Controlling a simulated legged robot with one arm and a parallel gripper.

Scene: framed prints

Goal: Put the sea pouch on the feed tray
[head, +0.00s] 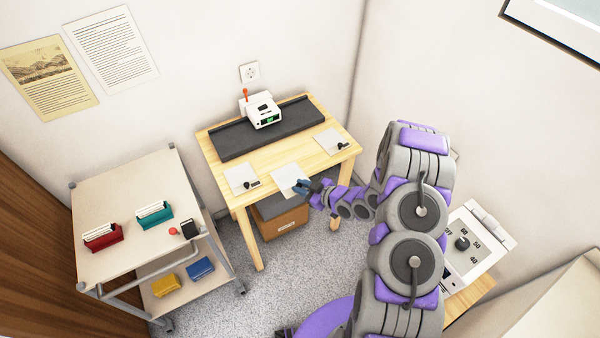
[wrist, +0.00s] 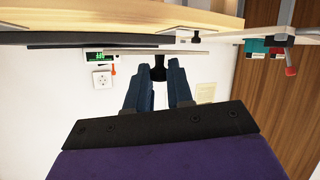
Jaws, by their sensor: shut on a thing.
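A white pouch (head: 287,178) is at the front middle of the wooden table, by my gripper (head: 303,187). In the wrist view, which is upside down, my gripper (wrist: 158,88) is shut on the black knob (wrist: 158,70) of a thin flat pouch (wrist: 150,51), seen edge-on and a little above the tabletop. Two other white pouches, left (head: 241,178) and right (head: 332,141), lie on the table with black knobs. No markings are readable, so I cannot tell which is the sea pouch. The dark grey feed tray (head: 235,142) lies across the table's back, bare in front of the machine.
A white machine (head: 262,110) with a green display and red lever stands at the tray's back. A cardboard box (head: 283,222) is under the table (head: 262,163). A cart (head: 120,190) with coloured holders stands left. A dial unit (head: 470,245) is right.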

